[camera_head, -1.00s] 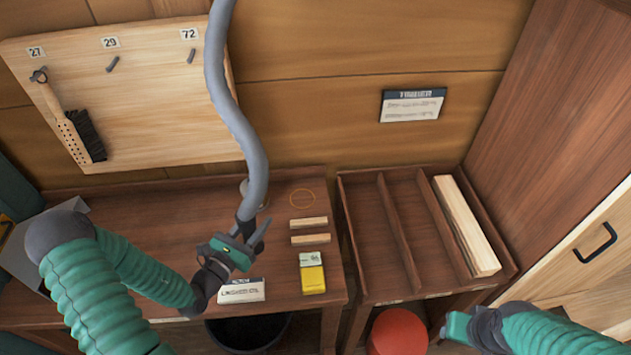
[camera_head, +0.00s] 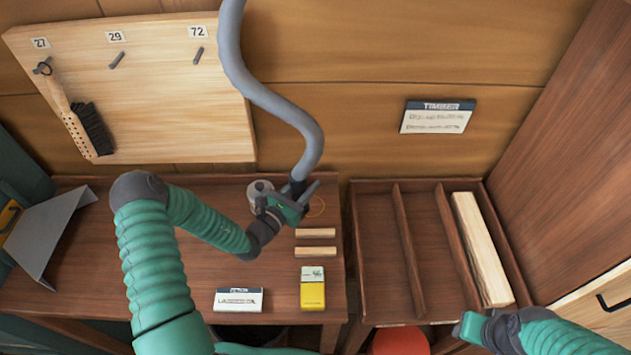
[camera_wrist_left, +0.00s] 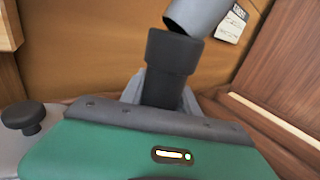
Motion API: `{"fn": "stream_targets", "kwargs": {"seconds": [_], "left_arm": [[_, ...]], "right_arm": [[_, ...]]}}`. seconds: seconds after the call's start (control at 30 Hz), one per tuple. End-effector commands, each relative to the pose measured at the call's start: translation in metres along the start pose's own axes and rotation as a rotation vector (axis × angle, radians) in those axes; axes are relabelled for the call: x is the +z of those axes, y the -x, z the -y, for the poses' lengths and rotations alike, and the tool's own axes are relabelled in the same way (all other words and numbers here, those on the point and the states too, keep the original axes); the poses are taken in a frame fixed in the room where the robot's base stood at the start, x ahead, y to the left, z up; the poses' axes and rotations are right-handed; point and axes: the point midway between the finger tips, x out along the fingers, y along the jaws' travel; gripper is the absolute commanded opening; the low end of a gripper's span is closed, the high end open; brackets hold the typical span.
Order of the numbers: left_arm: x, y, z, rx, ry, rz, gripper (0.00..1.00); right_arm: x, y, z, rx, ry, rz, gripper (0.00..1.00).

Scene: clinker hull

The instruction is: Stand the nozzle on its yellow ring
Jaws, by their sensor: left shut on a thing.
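The nozzle (camera_head: 297,187) is the dark end of a thick grey hose (camera_head: 265,95) that hangs down from above. My left gripper (camera_head: 300,200) is shut on it above the back right of the bench. In the left wrist view the nozzle (camera_wrist_left: 170,65) stands between the fingers, nearly upright, with the hose leaving its top. The yellow ring (camera_head: 321,205) is a thin outline on the bench, just right of and partly behind the gripper. The nozzle's lower end is hidden, so its contact with the bench cannot be told. My right gripper (camera_head: 468,328) is at the lower right, its fingers unclear.
A round grey item (camera_head: 259,188) stands just left of my left gripper. Two wooden strips (camera_head: 316,233), a yellow box (camera_head: 313,290) and a white label card (camera_head: 238,300) lie in front. A divided timber tray (camera_head: 425,260) stands to the right. The bench's middle left is clear.

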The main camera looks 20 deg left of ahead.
Motion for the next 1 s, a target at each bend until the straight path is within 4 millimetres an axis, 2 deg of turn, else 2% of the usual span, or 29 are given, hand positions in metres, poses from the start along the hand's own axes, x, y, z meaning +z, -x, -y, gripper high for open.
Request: {"fn": "stream_targets", "kwargs": {"seconds": [0.1, 0.37, 0.4, 0.5, 0.8, 0.83, 1.0], "left_arm": [[0.0, -0.023, 0.003, -0.002, -0.001, 0.003, 0.0], [-0.006, -0.052, 0.002, 0.0, 0.001, 0.002, 0.0], [-0.017, -0.05, 0.002, 0.001, 0.005, -0.002, 0.0], [-0.034, -0.05, 0.001, 0.0, 0.003, -0.001, 0.0], [-0.04, -0.049, 0.001, 0.0, 0.001, 0.001, 0.0], [-0.041, -0.049, 0.002, 0.0, 0.001, 0.0, 0.39], [-0.04, -0.05, 0.002, 0.0, 0.0, 0.0, 0.59]], "right_arm": [[-0.001, 0.003, 0.0, 0.0, 0.0, 0.0, 0.36], [-0.001, 0.005, 0.0, 0.0, -0.001, 0.0, 0.36], [-0.001, 0.006, 0.0, 0.0, -0.001, 0.0, 0.36], [-0.002, 0.008, 0.0, 0.0, -0.001, 0.0, 0.36], [-0.002, 0.007, 0.0, 0.0, 0.0, 0.0, 0.36], [-0.002, 0.007, 0.0, 0.0, 0.0, 0.0, 0.36], [-0.002, 0.007, 0.0, 0.0, 0.0, 0.0, 0.36]]}}
